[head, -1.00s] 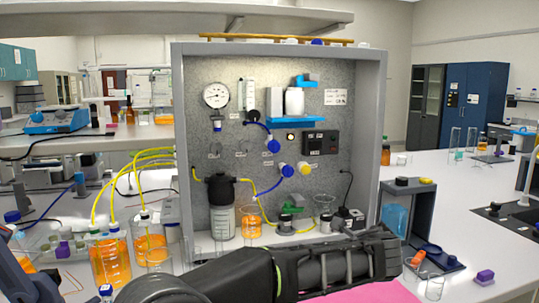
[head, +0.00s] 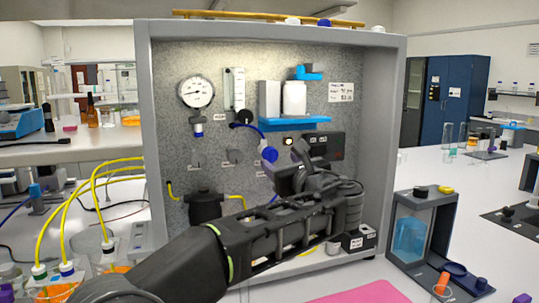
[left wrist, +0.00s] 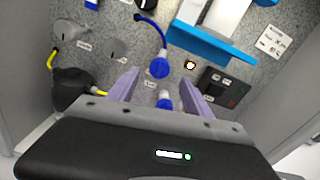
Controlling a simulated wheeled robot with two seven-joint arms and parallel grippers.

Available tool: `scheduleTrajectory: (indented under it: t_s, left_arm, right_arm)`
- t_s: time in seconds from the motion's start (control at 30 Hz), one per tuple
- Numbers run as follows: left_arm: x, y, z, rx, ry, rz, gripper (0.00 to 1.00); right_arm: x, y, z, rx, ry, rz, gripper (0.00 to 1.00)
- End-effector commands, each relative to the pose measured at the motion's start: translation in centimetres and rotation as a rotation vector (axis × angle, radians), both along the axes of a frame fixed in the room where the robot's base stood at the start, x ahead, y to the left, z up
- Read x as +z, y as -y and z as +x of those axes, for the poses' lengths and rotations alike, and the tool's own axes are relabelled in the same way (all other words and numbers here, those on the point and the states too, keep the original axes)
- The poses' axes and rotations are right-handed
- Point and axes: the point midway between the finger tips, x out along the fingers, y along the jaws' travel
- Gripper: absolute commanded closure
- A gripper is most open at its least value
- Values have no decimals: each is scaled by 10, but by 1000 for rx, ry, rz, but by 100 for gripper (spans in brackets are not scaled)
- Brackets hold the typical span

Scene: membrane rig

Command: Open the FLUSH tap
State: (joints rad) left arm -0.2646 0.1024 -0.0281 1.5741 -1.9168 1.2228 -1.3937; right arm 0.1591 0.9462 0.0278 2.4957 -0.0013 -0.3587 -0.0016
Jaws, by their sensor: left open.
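The rig's upright speckled panel (head: 345,95) carries blue tap handles. One blue tap (head: 269,154) shows just above and left of my left gripper in the head view, and with a blue hose in the left wrist view (left wrist: 159,68). A second, lower blue tap (left wrist: 165,103) shows between the fingers in the left wrist view. The labels are too small to read, so I cannot tell which tap is FLUSH. My left gripper (head: 287,172) is open in front of the panel, its fingers (left wrist: 158,84) apart. Contact cannot be told. My arm hides the lower panel.
A blue shelf (head: 295,124) with white containers juts out above the gripper. A dark control box (head: 325,147) is close on the right. A black-lidded vessel (head: 204,205) stands left. The frame's side walls (head: 384,130) bound the panel. A pink mat (head: 360,293) lies in front.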

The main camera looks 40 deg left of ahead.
Motion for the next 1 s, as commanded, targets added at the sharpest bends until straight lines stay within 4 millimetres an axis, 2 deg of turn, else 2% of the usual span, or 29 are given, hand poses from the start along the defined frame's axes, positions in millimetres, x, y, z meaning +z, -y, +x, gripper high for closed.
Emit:
scheduleTrajectory:
  t_s: [0.23, 0.67, 1.0]
  left_arm:
    - [0, -12, 8, 2, -1, -2, 42]
    - [0, -61, 41, 2, 0, -2, 42]
    - [-1, -64, 45, -1, 0, -2, 42]
  right_arm:
    - [3, 0, 0, 0, 0, 0, 64]
    - [15, 0, 0, 0, 0, 1, 64]
    - [15, 0, 0, 0, 0, 1, 64]
